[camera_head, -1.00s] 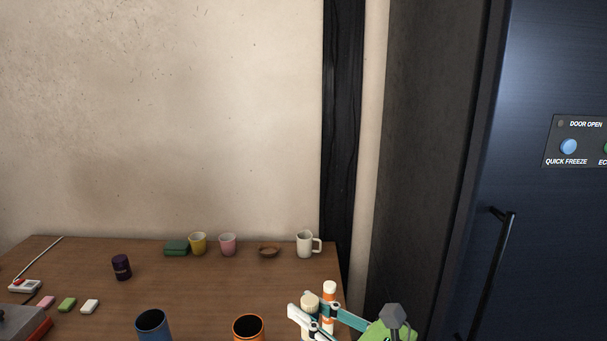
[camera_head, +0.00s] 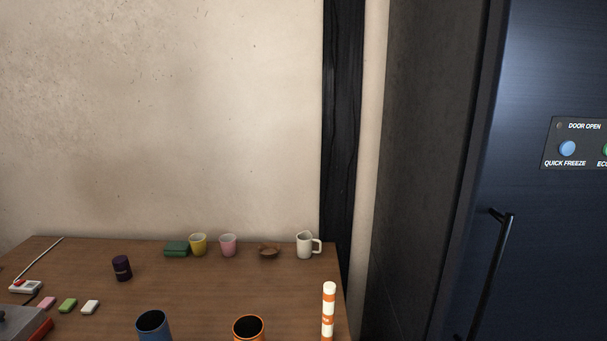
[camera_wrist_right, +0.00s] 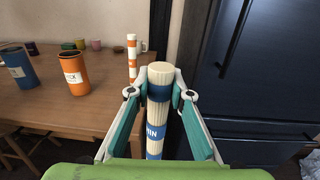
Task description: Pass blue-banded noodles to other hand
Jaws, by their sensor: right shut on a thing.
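The blue-banded noodles (camera_wrist_right: 157,112), a pale upright bundle with blue bands, show in the right wrist view. My right gripper (camera_wrist_right: 159,92) is shut on them, one finger on each side near the top. The bundle's top sticks up between the fingertips, and its lower end is hidden by the green gripper body. In the wrist view the gripper is in front of the table's right edge, with the dark fridge behind. Neither gripper shows in the head view now.
Orange-banded noodles (camera_head: 328,312) stand upright near the table's right edge. An orange canister (camera_head: 249,328) and a blue canister (camera_head: 153,326) stand left of them. Mugs, including a white one (camera_head: 305,245), line the back. The dark fridge (camera_head: 540,230) is at right. The table's middle (camera_head: 200,285) is clear.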

